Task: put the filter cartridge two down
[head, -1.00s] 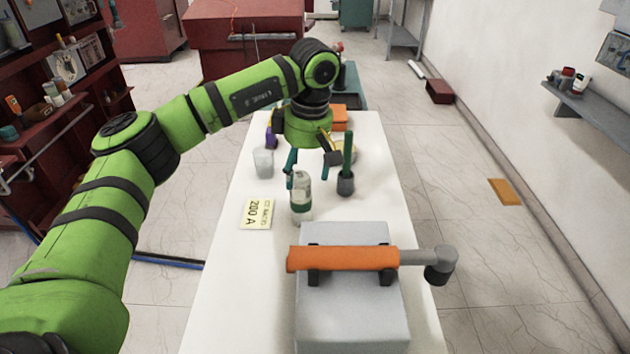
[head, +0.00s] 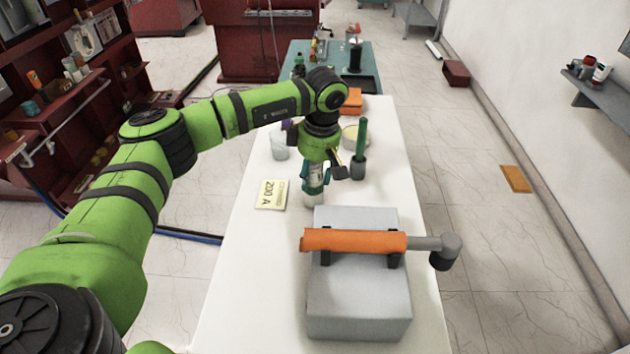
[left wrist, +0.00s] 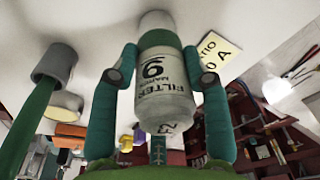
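The filter cartridge (head: 313,198), a pale cylinder with a green band, stands upright on the white table (head: 255,240). In the left wrist view the filter cartridge (left wrist: 165,90) fills the space between the fingers, its printed "FILTER" label and a large digit facing the camera. My left gripper (head: 316,178) comes down over it from above. In the left wrist view the fingertips of my left gripper (left wrist: 160,55) press in from both sides at the green band, so it looks shut on the cartridge. The cartridge's upper part is partly hidden in the head view. My right gripper is not in view.
A grey cup with a green rod (head: 360,160) stands close on the right, a translucent cup (head: 279,148) behind left. In front is a grey box (head: 358,300) bearing an orange cylinder (head: 352,240).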

